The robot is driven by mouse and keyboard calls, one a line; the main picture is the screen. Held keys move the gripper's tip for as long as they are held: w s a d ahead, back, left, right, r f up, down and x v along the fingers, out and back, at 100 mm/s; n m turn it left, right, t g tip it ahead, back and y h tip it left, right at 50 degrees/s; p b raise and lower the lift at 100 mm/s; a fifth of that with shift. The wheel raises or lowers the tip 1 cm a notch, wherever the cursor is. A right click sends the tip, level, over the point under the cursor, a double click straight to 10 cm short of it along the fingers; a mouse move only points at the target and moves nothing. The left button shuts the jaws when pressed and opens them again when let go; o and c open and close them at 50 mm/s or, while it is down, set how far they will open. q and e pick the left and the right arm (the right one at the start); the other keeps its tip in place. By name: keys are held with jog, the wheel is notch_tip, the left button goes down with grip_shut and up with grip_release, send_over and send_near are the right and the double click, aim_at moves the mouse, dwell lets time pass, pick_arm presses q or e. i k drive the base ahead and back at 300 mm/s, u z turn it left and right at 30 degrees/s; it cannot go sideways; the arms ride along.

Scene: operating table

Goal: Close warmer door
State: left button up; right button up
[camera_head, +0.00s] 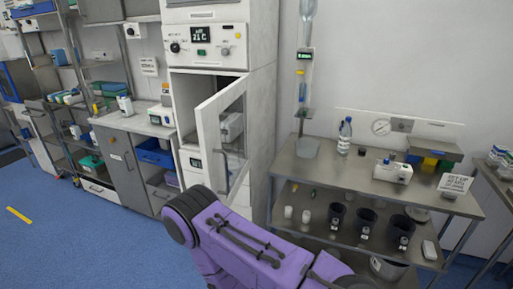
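The warmer (205,45) is a tall white cabinet left of centre, with a control panel and a small display reading about 21 C. Its door (207,135) has a white frame and a glass pane. The door stands partly open, swung out toward me, and appears hinged on the right. A bar handle (226,172) shows on the door. The dark inside of the warmer shows left of and above the door. One of my purple arms covers the bottom centre, in front of the cabinet's lower part. I see no gripper fingers of either arm.
A steel table (310,165) with a bottle (344,136) and devices stands right of the warmer. Dark cups stand on its lower shelf. A counter (135,122) and shelves with supplies stand on the left. The blue floor (70,235) at lower left is clear.

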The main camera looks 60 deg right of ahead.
aim_at(207, 113)
jog(key=z, duration=1.65)
jog(key=i, duration=1.65)
jog(key=u, duration=0.7)
jog(key=k, duration=1.15)
jog(key=z, duration=0.5)
jog(key=i, duration=0.4)
jog(key=u, duration=0.1)
